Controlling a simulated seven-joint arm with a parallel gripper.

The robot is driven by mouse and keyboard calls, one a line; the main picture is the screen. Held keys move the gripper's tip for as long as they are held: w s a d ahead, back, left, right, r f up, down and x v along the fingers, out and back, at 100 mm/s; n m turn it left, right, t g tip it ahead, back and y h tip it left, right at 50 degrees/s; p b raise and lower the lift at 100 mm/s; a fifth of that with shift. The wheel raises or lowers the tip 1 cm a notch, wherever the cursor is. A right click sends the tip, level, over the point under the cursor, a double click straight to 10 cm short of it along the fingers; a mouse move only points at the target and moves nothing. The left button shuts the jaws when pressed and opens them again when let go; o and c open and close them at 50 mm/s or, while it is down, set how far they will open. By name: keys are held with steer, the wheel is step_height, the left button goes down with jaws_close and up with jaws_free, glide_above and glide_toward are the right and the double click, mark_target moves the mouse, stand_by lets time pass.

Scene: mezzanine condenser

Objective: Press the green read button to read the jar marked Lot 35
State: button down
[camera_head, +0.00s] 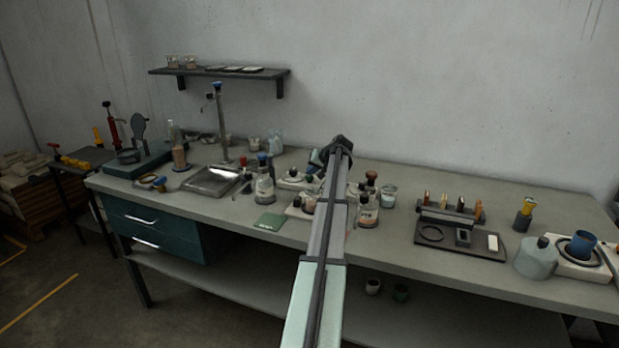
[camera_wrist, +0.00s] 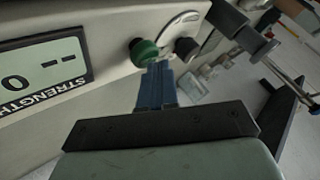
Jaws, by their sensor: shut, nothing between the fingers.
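In the wrist view, the green button (camera_wrist: 145,52) sticks out of the pale face of a meter. The meter's display (camera_wrist: 42,72) appears upside down, with the word STRENGTH beside it, a 0 and dashes. My gripper (camera_wrist: 156,70) is shut and empty, its blue fingers together. The fingertips meet the lower edge of the green button in the picture; I cannot tell whether they touch it. In the head view, my arm hides much of the meter area. Labelled jars stand on the bench, one right of my arm (camera_head: 368,213) and one left (camera_head: 265,187); their lot numbers are unreadable.
A dark round knob (camera_wrist: 186,48) sits close beside the green button. In the head view, a green card (camera_head: 270,222) lies at the bench's front edge, and a dark tray (camera_head: 460,247) lies to the right. Small bottles crowd around my arm's end.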

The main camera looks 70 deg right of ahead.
mark_target(312, 177)
steer(key=shift+f, duration=0.45)
stand_by(0.4)
steer(key=shift+r, duration=1.1)
steer(key=shift+r, duration=2.5)
